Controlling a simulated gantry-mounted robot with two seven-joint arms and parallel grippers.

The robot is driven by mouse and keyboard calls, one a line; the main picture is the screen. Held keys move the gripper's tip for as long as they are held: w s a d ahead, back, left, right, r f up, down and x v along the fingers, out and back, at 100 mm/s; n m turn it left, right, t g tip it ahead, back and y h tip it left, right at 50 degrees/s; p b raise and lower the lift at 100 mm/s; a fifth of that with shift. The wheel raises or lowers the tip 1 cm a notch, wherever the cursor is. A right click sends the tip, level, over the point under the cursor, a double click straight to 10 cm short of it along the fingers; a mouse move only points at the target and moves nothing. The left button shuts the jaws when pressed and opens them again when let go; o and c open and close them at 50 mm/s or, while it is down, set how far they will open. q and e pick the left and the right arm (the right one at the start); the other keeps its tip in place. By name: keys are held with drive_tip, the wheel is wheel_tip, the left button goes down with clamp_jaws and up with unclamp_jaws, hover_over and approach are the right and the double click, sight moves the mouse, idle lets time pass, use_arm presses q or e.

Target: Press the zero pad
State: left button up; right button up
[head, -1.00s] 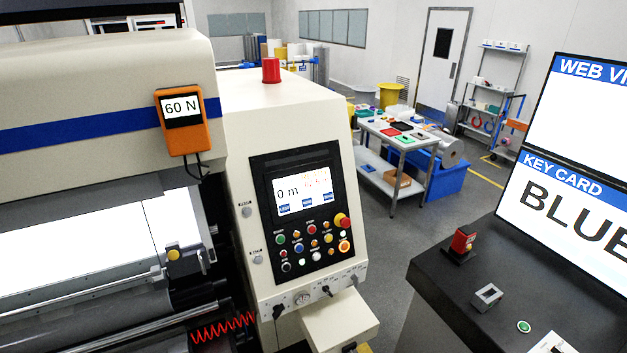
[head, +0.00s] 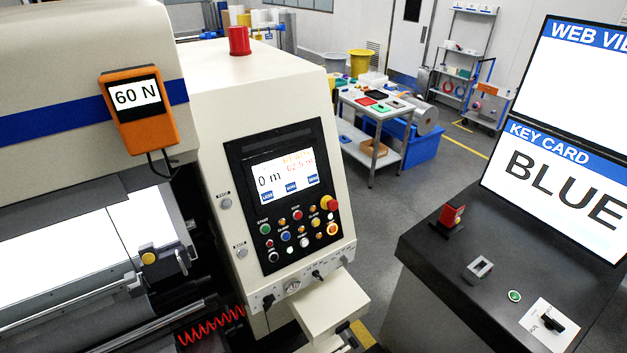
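The control panel (head: 247,225) on the cream machine cabinet carries a lit screen (head: 284,174). The screen reads "0 m" with smaller orange and red text above right. Three small blue pads sit along its lower edge: a left pad (head: 267,197), a middle pad (head: 291,187) and a right pad (head: 313,179). Their labels are too small to read, so I cannot tell which is the zero pad. Neither of my grippers is in view.
Coloured buttons and a red knob (head: 328,203) sit below the screen. A small ledge (head: 330,303) juts out below the panel. An orange "60 N" display (head: 139,108) hangs at left. A dark console (head: 455,262) with a "BLUE" key card screen (head: 560,185) stands at right.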

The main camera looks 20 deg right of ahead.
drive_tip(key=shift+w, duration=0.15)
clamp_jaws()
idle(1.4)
